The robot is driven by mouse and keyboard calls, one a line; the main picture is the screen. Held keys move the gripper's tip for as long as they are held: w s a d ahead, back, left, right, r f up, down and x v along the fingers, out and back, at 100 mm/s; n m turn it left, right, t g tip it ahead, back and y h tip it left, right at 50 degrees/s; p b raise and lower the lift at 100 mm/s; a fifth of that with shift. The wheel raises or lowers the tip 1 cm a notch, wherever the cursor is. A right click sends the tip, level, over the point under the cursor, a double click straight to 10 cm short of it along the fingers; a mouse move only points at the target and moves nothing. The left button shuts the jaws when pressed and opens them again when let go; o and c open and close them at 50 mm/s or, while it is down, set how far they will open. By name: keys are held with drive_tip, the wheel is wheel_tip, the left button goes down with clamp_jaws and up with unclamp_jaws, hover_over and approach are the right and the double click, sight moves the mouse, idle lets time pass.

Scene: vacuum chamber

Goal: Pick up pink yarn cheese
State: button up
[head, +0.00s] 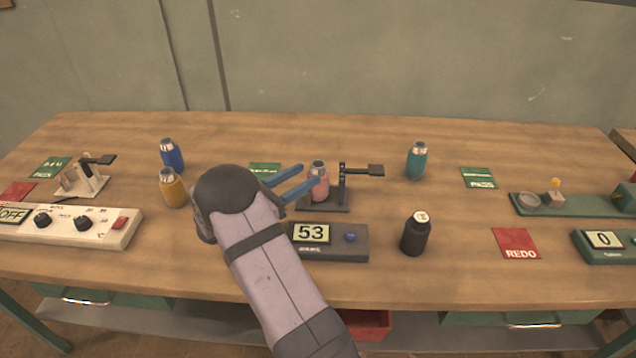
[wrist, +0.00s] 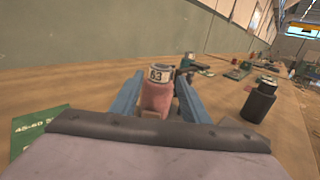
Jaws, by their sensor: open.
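The pink yarn cheese (head: 319,188), a small pink bottle-shaped thing with a grey-white top, stands upright on a dark stand (head: 328,208) with a black lever. It also shows in the wrist view (wrist: 156,100), where its pale band reads what looks like 63. My gripper (head: 308,175) has blue fingers and is open, reaching in from the left. In the wrist view the fingers (wrist: 159,82) lie on either side of the pink yarn cheese. Whether they touch it I cannot tell.
A display box (head: 350,240) reading 53 stands in front of the stand. A black bottle (head: 416,236) and a teal one (head: 415,162) are to the right. Blue (head: 172,156) and yellow (head: 172,190) ones are at left. A red REDO card (head: 516,242) lies front right.

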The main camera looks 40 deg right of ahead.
sight(312, 170)
drive_tip(key=d+p, duration=0.1)
drive_tip(key=d, duration=0.4)
drive_tip(key=shift+d, duration=0.4)
clamp_jaws()
drive_tip(key=shift+r, duration=0.1)
